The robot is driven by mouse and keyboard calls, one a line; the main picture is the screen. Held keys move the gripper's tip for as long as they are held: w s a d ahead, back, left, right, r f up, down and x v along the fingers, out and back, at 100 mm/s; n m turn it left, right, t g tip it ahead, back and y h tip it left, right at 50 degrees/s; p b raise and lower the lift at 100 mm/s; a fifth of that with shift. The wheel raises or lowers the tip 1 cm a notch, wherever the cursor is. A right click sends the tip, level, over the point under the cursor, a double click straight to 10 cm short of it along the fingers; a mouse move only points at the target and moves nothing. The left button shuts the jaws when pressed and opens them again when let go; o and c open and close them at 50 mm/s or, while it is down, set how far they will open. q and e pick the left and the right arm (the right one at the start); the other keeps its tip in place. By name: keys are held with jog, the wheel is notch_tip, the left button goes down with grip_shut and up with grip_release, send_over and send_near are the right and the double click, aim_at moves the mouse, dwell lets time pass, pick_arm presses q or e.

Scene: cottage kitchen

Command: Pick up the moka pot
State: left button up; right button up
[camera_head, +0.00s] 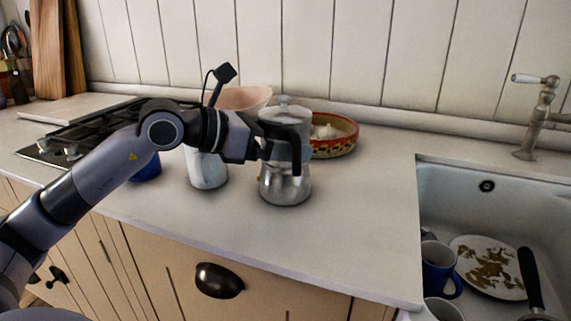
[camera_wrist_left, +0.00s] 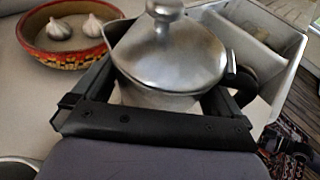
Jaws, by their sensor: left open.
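The silver moka pot (camera_head: 285,187) stands upright on the white counter (camera_head: 350,215), with its lid and knob at the top. My left gripper (camera_head: 288,150) reaches in from the left at the height of the pot's upper part and hides some of it. In the left wrist view the moka pot (camera_wrist_left: 172,55) lies between the two spread fingers of the gripper (camera_wrist_left: 165,88). Its dark handle (camera_wrist_left: 243,85) shows beside the right finger. The gripper is open; I cannot tell whether either finger touches the pot. My right gripper is not in view.
A patterned bowl (camera_head: 335,146) with garlic stands close behind the pot. A white container (camera_head: 208,172) and a pink bowl (camera_head: 243,98) are to the left, near the hob (camera_head: 100,130). The sink (camera_head: 450,190) with dishes is right. The counter between pot and sink is clear.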

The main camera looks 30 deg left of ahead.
pick_arm(q)
jog(key=shift+d, duration=0.1)
jog(key=shift+w, duration=0.1)
jog(key=c, duration=1.6)
jog(key=shift+r, duration=0.25)
jog(key=shift+c, duration=0.2)
